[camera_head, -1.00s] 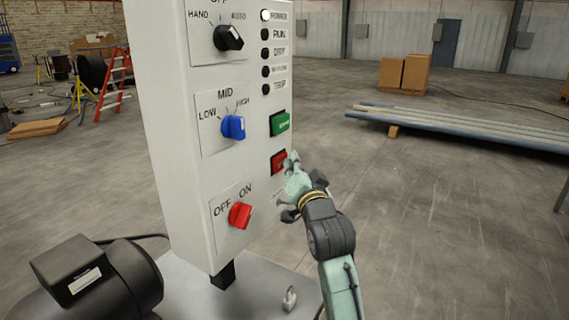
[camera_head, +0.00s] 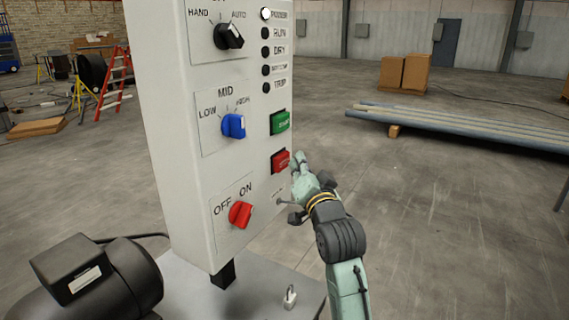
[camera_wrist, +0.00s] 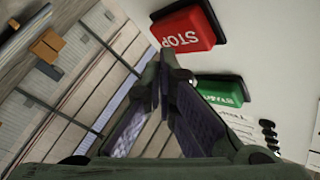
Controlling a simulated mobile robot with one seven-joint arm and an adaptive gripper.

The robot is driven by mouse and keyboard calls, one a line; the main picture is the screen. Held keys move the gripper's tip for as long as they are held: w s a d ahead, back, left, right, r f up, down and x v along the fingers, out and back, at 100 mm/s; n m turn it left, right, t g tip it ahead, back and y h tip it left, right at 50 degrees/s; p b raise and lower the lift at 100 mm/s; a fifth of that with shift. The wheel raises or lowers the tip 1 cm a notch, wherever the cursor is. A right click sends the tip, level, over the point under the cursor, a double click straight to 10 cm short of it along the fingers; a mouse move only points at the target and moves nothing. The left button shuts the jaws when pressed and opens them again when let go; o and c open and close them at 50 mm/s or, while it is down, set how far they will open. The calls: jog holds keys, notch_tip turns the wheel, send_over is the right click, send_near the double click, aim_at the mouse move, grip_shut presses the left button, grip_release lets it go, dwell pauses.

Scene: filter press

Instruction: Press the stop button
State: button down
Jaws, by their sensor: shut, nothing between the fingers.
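The red stop button (camera_head: 281,161) sits on the white control panel (camera_head: 185,165), below the green start button (camera_head: 280,122). My gripper (camera_head: 297,158) is just to the right of the red button, and a small gap shows between the fingertips and the button. In the wrist view the red button (camera_wrist: 187,29) reads STOP and stands out from the panel. The green button (camera_wrist: 219,90) is below it. My gripper's fingertips (camera_wrist: 160,76) are shut together and empty, to the lower left of the red button in that view.
The panel also has a red off/on knob (camera_head: 240,214), a blue knob (camera_head: 233,126), a black knob (camera_head: 229,36) and a column of lamps, with the POWER lamp (camera_head: 266,14) lit. A dark motor (camera_head: 100,280) stands at lower left.

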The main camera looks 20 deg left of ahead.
jog(key=shift+s+d+b, duration=0.2)
jog(key=shift+s+d, duration=0.05)
jog(key=shift+d, duration=1)
jog(key=shift+s+d+b, duration=0.15)
jog(key=shift+s+d, duration=0.1)
jog(key=shift+d, duration=1)
